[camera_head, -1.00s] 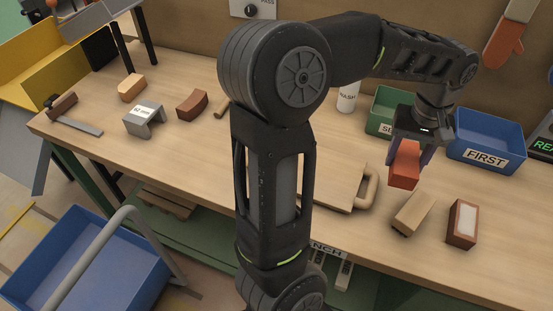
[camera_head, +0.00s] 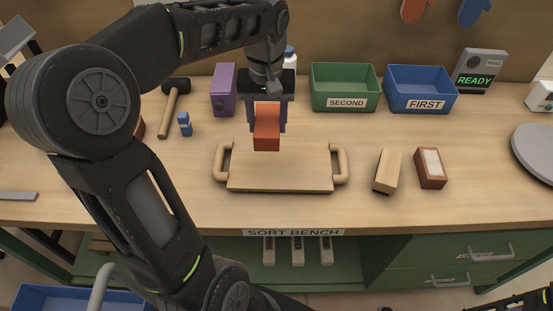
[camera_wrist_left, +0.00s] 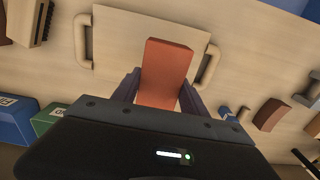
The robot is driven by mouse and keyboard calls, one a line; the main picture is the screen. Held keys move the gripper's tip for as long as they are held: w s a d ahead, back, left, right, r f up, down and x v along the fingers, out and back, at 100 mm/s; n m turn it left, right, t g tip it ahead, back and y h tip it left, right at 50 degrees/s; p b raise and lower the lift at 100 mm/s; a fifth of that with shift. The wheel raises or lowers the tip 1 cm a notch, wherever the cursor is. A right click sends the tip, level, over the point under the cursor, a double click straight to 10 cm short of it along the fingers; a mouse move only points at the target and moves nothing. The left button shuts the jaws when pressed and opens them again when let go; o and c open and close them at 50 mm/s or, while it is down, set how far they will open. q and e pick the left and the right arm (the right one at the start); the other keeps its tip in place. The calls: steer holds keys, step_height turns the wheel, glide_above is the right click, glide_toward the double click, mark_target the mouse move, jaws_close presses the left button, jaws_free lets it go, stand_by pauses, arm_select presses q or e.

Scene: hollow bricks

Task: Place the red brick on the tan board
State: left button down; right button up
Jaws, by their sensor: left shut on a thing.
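The red brick (camera_head: 267,128) is held in my left gripper (camera_head: 268,118), with one finger on each side. In the head view it appears over the back middle of the tan board (camera_head: 280,180), a flat board with a loop handle at each end. The left wrist view also shows the brick (camera_wrist_left: 165,72) between the fingers of the left gripper (camera_wrist_left: 158,92), in front of the board (camera_wrist_left: 118,48). The brick hides part of the board. I cannot tell whether it touches the board or hangs above it.
A beige brick (camera_head: 387,171) and a brown brick with a pale top (camera_head: 431,168) stand right of the board. Behind are a green SECOND bin (camera_head: 345,86), a blue FIRST bin (camera_head: 420,88) and a purple box (camera_head: 223,91). A mallet (camera_head: 170,105) lies left.

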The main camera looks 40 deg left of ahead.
arm_select(q)
glide_above(269, 161)
steer(key=shift+f, duration=3.1)
step_height(269, 161, down, 3)
steer(key=shift+f+p, duration=0.2)
steer(key=shift+p, duration=0.1)
steer(key=shift+f, duration=0.15)
steer(key=shift+f, duration=0.2)
steer(key=c, duration=0.6)
jaws_free()
steer(key=shift+r, duration=0.1)
